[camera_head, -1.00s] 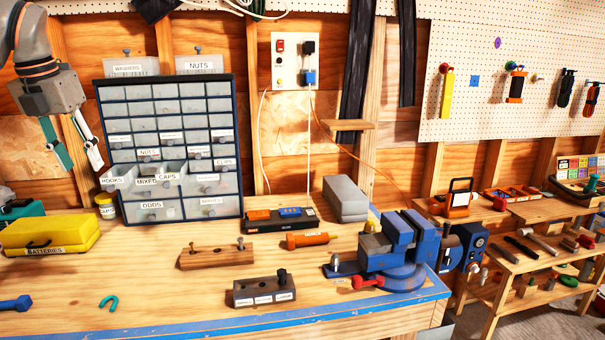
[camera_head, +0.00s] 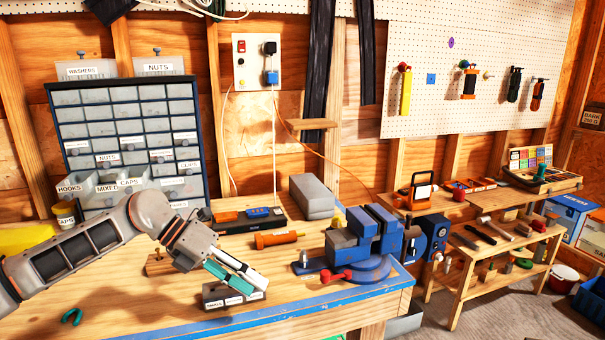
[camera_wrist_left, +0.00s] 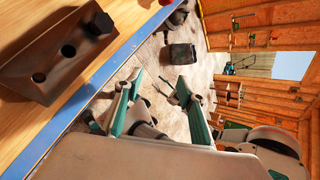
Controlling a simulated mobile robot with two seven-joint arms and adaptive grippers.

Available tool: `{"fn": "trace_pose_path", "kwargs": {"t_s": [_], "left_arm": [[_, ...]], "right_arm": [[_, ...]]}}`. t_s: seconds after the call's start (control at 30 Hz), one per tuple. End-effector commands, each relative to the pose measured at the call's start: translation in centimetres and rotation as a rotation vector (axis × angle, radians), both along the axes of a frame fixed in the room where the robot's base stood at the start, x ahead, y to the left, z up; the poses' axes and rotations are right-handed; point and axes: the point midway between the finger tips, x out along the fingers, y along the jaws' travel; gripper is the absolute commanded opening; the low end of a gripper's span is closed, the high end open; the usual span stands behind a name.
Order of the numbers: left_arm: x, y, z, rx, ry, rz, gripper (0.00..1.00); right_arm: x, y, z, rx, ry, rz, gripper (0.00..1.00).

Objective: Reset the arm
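My left arm comes in from the left across the bench in the head view. Its gripper (camera_head: 248,282) is over the front of the bench, overlapping the dark labelled block (camera_head: 213,299) in the picture. The wrist view shows the left gripper (camera_wrist_left: 157,92) with its two green-padded fingers apart and nothing between them. The dark block with holes (camera_wrist_left: 52,62) is off to the left there, clear of the fingers.
The blue vise (camera_head: 365,243) stands right of the gripper, with an orange cylindrical tool (camera_head: 278,239) behind. The drawer cabinet (camera_head: 130,130) is at the back left. The blue bench edge (camera_wrist_left: 85,105) and open floor show in the wrist view.

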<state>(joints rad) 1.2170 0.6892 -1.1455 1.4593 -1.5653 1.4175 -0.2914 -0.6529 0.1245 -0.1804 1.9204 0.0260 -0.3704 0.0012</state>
Motion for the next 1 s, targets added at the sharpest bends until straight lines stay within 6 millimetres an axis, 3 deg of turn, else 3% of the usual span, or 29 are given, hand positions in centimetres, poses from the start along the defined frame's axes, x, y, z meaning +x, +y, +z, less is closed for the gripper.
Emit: {"fn": "trace_pose_path", "kwargs": {"t_s": [0.03, 0.2, 0.3, 0.43, 0.57, 0.77, 0.87, 1.0], "left_arm": [[-1.4, -2.6, -1.1, -0.088, 0.035, -0.007, 0.40], [-4.3, -9.1, -1.8, -0.383, 0.143, 0.042, 0.40], [-5.5, -11.5, -1.6, -0.553, 0.222, 0.109, 0.40], [-6.1, -13.1, -1.5, -0.759, 0.340, 0.239, 0.40], [-5.8, -13.0, -2.2, -0.941, 0.470, 0.412, 0.40], [-4.8, -9.8, -6.0, -1.159, 0.683, 0.740, 0.40], [-4.8, -7.2, -9.4, -1.239, 0.798, 0.936, 0.40], [-6.2, -2.9, -15.8, -1.308, 0.959, 1.234, 0.40]], "right_arm": [[0.0, 0.0, 0.0, 0.000, 0.000, 0.000, 0.40], [0.0, 0.0, 0.0, 0.000, 0.001, 0.000, 0.40], [0.0, 0.0, 0.0, 0.001, 0.000, 0.001, 0.40], [0.0, 0.0, 0.0, 0.001, 0.000, 0.001, 0.40], [0.0, 0.0, 0.0, 0.001, 0.000, 0.001, 0.40], [0.0, 0.1, 0.0, 0.001, 0.000, 0.001, 0.40], [0.0, 0.1, 0.0, 0.001, 0.000, 0.001, 0.40], [0.0, 0.0, 0.0, 0.001, 0.000, 0.001, 0.40]]}}
